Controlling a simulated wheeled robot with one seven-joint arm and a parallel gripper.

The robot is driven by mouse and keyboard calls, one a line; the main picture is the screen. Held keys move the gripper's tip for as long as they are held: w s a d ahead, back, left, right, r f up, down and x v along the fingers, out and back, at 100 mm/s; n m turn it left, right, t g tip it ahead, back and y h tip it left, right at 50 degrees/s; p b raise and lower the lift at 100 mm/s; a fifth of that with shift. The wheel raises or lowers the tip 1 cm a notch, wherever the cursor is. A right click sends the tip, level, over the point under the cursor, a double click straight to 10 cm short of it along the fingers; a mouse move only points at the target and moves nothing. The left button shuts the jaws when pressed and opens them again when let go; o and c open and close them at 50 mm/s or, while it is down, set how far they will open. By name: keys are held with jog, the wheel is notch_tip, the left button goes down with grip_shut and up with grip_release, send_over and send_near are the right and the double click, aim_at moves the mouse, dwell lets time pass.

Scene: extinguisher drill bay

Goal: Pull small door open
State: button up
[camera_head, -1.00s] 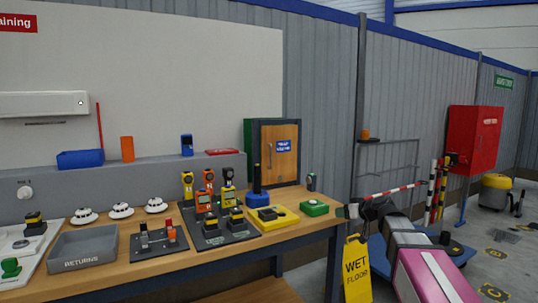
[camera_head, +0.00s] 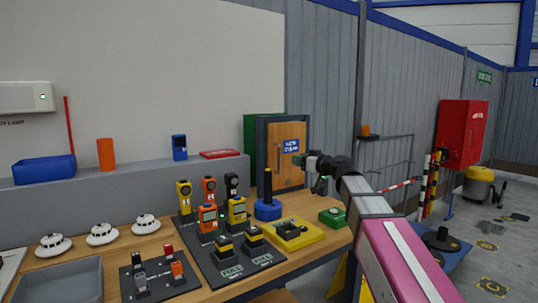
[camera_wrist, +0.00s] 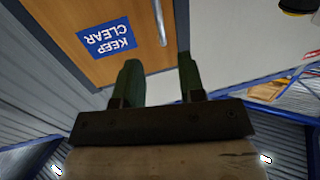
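The small wooden door (camera_head: 286,170) with a blue sign sits in a dark frame at the back of the bench. It looks shut. In the wrist view the door (camera_wrist: 65,25) appears upside down, its sign reading KEEP CLEAR. A vertical metal bar handle (camera_head: 279,158) is on the door's left side; it also shows in the wrist view (camera_wrist: 160,20). My gripper (camera_head: 297,160) is in front of the door, to the right of the handle in the head view. In the wrist view its two green fingers (camera_wrist: 161,78) are apart and empty, with the handle's end beyond the gap between them.
A red cabinet (camera_head: 461,137) hangs at the right. A rail stand (camera_head: 385,160) is right of my gripper.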

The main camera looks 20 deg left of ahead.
send_over(279, 169)
jog(key=shift+w, duration=0.35)
dwell(0.3)
grip_shut()
